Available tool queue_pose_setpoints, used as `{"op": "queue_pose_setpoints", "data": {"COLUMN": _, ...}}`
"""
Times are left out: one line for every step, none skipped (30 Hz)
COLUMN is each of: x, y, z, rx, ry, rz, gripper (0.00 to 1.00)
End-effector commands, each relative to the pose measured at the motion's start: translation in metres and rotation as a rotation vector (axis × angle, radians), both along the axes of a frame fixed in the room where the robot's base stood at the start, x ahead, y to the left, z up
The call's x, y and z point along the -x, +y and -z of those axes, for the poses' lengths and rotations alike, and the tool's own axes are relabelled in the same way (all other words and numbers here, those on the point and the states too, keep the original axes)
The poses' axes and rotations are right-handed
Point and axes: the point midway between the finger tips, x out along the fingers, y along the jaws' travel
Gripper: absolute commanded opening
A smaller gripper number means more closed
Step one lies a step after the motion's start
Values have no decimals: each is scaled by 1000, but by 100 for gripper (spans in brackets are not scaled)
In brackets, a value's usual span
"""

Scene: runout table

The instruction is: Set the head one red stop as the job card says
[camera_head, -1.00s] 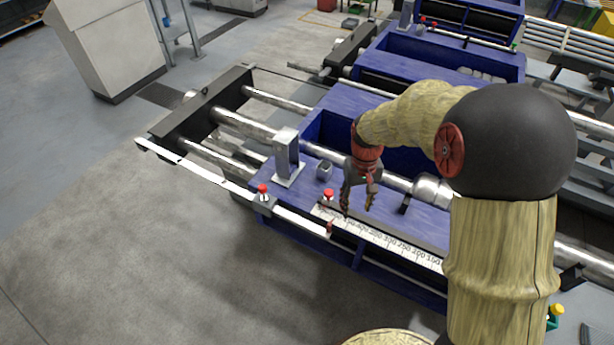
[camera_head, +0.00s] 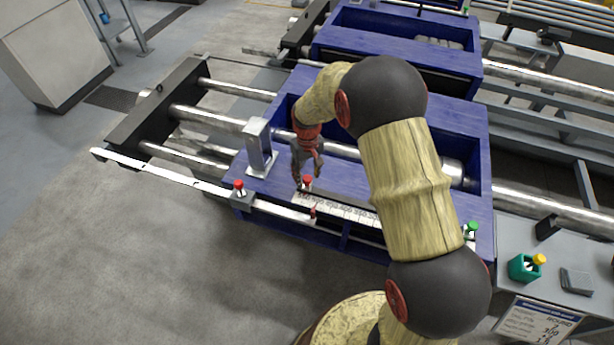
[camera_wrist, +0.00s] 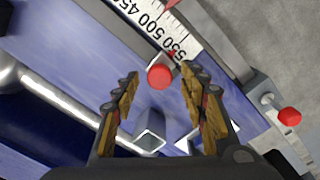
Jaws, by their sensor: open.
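My gripper (camera_head: 308,174) points down, open and empty, over a red-knobbed stop (camera_head: 307,181) at the left end of the white scale (camera_head: 345,211). A red pointer (camera_head: 313,212) lies at the scale's edge. A second red knob (camera_head: 239,185) stands on a block on the rail further left; it also shows in the wrist view (camera_wrist: 289,117). The job card (camera_head: 537,322) is partly cut off.
A green knob (camera_head: 472,227) is at the right. A teal container with a yellow top (camera_head: 525,267) sits on the grey side table (camera_head: 510,235). Floor at front left is clear.

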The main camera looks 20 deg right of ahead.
Motion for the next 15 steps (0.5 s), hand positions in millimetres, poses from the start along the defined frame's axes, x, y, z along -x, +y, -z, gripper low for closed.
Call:
{"op": "queue_pose_setpoints", "data": {"x": 0, "y": 0, "z": 3, "rx": 0, "ry": 0, "rz": 0, "gripper": 43}}
{"op": "queue_pose_setpoints", "data": {"x": 0, "y": 0, "z": 4, "rx": 0, "ry": 0, "rz": 0, "gripper": 43}}
{"op": "queue_pose_setpoints", "data": {"x": 0, "y": 0, "z": 4, "rx": 0, "ry": -1, "rz": 0, "gripper": 43}}
{"op": "queue_pose_setpoints", "data": {"x": 0, "y": 0, "z": 5, "rx": 0, "ry": -1, "rz": 0, "gripper": 43}}
{"op": "queue_pose_setpoints", "data": {"x": 0, "y": 0, "z": 5, "rx": 0, "ry": -1, "rz": 0, "gripper": 43}}
{"op": "queue_pose_setpoints", "data": {"x": 0, "y": 0, "z": 5, "rx": 0, "ry": -1, "rz": 0, "gripper": 43}}
{"op": "queue_pose_setpoints", "data": {"x": 0, "y": 0, "z": 5, "rx": 0, "ry": -1, "rz": 0, "gripper": 43}}
{"op": "queue_pose_setpoints", "data": {"x": 0, "y": 0, "z": 5, "rx": 0, "ry": -1, "rz": 0, "gripper": 43}}
{"op": "queue_pose_setpoints", "data": {"x": 0, "y": 0, "z": 4, "rx": 0, "ry": -1, "rz": 0, "gripper": 43}}
{"op": "queue_pose_setpoints", "data": {"x": 0, "y": 0, "z": 4, "rx": 0, "ry": -1, "rz": 0, "gripper": 43}}
{"op": "queue_pose_setpoints", "data": {"x": 0, "y": 0, "z": 4, "rx": 0, "ry": -1, "rz": 0, "gripper": 42}}
{"op": "queue_pose_setpoints", "data": {"x": 0, "y": 0, "z": 4, "rx": 0, "ry": -1, "rz": 0, "gripper": 39}}
{"op": "queue_pose_setpoints", "data": {"x": 0, "y": 0, "z": 4, "rx": 0, "ry": -1, "rz": 0, "gripper": 38}}
{"op": "queue_pose_setpoints", "data": {"x": 0, "y": 0, "z": 4, "rx": 0, "ry": -1, "rz": 0, "gripper": 36}}
{"op": "queue_pose_setpoints", "data": {"x": 0, "y": 0, "z": 4, "rx": 0, "ry": -1, "rz": 0, "gripper": 34}}
